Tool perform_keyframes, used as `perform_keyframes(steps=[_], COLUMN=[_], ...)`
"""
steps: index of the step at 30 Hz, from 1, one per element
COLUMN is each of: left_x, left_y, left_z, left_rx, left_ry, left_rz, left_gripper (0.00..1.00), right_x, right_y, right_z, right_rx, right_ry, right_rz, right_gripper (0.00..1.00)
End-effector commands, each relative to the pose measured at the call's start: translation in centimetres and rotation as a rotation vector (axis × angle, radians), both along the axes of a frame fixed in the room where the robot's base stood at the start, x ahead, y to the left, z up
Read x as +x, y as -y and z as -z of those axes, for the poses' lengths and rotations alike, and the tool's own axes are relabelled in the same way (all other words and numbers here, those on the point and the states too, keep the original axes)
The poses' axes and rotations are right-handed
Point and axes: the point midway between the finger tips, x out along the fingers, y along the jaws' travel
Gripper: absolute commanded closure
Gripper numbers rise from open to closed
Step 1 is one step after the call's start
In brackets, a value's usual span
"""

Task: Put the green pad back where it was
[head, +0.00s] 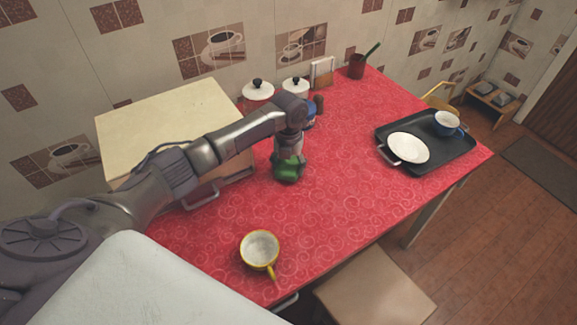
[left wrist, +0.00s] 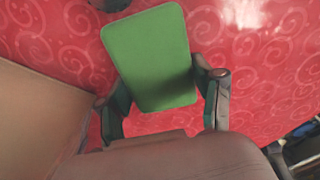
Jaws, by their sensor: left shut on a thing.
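The green pad (left wrist: 148,55) is a flat rounded rectangle between the two fingers of my left gripper (left wrist: 165,98) in the left wrist view. The gripper is shut on it. In the head view, my left gripper (head: 289,165) is over the middle of the red table, just right of the cream box. The pad (head: 288,174) shows there as a small green patch, partly hidden by the gripper. I cannot tell whether it touches the tablecloth. My right gripper is not in view.
Lidded pots (head: 257,92), a napkin holder (head: 321,73) and a dark red cup (head: 356,66) stand along the wall. A yellow mug (head: 260,248) stands near the front edge. The table's centre right is clear.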

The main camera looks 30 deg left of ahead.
Motion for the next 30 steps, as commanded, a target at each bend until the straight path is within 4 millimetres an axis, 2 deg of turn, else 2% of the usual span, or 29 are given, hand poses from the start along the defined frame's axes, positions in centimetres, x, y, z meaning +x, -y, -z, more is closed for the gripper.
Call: perform_keyframes(steps=[2,12,13,17,26,30], left_x=[-0.01,0.01,0.01,0.01,0.02,0.08], left_y=[0.06,0.06,0.06,0.06,0.07,0.05], left_z=[0.66,1.10,1.09,1.02,0.98,0.25], left_rx=[0.000,0.000,0.000,0.000,-0.001,0.000], left_ry=[0.000,0.001,0.001,0.001,0.001,0.003], left_rz=[0.000,0.000,0.000,0.000,0.000,0.001], left_gripper=[0.62,0.62,0.32,0.10,0.09,0.09], right_x=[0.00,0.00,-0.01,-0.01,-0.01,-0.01], right_y=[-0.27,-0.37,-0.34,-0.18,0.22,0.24], right_z=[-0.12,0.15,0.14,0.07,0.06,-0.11], right_rx=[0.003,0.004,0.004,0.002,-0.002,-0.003], right_ry=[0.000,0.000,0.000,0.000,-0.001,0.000], right_rz=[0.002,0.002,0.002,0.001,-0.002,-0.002], right_gripper=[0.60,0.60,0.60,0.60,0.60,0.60])
